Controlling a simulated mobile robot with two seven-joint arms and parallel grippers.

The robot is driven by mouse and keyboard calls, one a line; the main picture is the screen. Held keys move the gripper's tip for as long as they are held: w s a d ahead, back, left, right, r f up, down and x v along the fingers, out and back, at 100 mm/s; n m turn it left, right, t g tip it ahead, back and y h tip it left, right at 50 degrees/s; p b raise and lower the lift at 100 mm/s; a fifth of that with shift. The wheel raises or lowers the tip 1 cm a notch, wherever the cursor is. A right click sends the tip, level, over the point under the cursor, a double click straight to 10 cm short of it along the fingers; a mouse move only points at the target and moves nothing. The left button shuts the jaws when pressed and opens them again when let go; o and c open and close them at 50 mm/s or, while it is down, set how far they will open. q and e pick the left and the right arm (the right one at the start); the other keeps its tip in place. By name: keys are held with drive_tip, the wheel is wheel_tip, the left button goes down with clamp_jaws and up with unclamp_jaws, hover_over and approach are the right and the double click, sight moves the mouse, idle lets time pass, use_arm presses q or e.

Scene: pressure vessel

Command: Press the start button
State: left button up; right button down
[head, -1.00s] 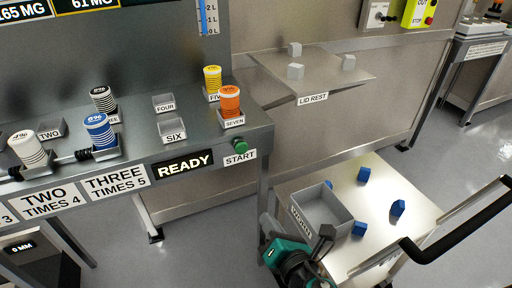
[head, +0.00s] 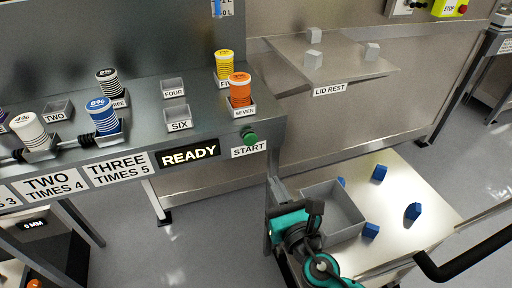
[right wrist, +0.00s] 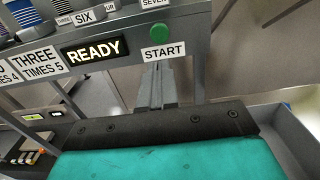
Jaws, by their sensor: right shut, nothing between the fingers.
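The green round start button (head: 249,136) sits on the front edge of the metal bench, just above the START label (head: 249,150). In the right wrist view the button (right wrist: 159,34) shows beyond my fingertips, above the START label. My right gripper (head: 276,187) is below and slightly right of the button in the head view, apart from it. In the right wrist view its two fingers (right wrist: 157,75) are together with nothing between them, pointing up toward the label and button. My left gripper is not in view.
A lit READY sign (head: 190,154) is left of the button. Colored canisters stand in holders on the bench (head: 150,130). A cart (head: 405,170) with a grey bin (head: 345,207) and several blue blocks is at the right. The lid rest shelf (head: 355,70) is behind.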

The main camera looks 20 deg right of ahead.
sight(252, 141)
drive_tip(key=w, duration=1.2)
drive_tip(key=shift+w+a+p, duration=0.25)
drive_tip(key=shift+w+p, duration=0.1)
drive_tip(key=shift+w, duration=0.25)
drive_tip(key=shift+w, duration=0.1)
